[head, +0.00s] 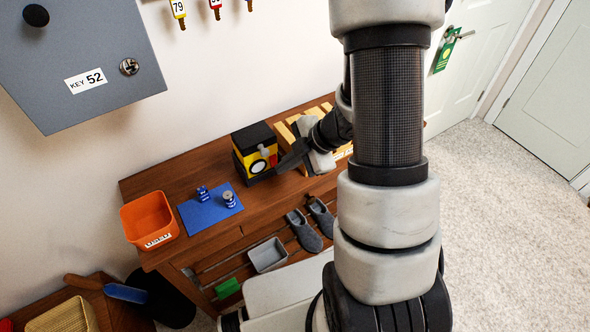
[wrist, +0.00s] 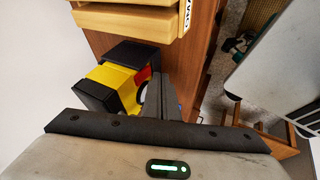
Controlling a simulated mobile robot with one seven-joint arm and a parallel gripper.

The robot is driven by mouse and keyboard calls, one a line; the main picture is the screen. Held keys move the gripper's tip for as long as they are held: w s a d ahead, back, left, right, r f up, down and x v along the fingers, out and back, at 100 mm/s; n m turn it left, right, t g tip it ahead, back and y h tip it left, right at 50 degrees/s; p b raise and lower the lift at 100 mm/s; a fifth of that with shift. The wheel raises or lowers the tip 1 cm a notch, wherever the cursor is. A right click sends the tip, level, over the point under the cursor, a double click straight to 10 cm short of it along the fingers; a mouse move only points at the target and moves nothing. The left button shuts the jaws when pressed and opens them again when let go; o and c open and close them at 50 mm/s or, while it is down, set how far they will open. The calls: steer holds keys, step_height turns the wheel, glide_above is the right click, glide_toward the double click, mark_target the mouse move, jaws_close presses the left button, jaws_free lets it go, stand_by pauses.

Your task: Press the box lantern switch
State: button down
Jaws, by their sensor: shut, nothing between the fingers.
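The box lantern (head: 242,158), yellow with a black top and base, stands on the wooden bench. Its front has a round white lens (head: 258,167), a small grey piece above it and a red patch (head: 273,160) at the right; I cannot tell which is the switch. In the wrist view the lantern (wrist: 118,82) lies left of the fingers, its red patch (wrist: 143,75) just beside them. My gripper (head: 283,167) is shut and empty, its tips close to the lantern's front right side. I cannot tell whether they touch. The fingers (wrist: 168,97) hide part of the lens.
A slatted wooden rack (head: 285,132) stands right of the lantern, close to my wrist. A blue mat (head: 208,215) with two small blue-and-silver items and an orange bin (head: 147,214) are to the left. A grey key cabinet (head: 80,50) hangs on the wall. Slippers (head: 304,232) are below.

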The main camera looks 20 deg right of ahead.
steer(key=shift+w+a, duration=0.1)
steer(key=shift+w, duration=0.45)
steer(key=shift+w+p, duration=0.1)
steer(key=shift+p, duration=0.4)
steer(key=shift+f, duration=0.2)
steer(key=shift+r, duration=0.15)
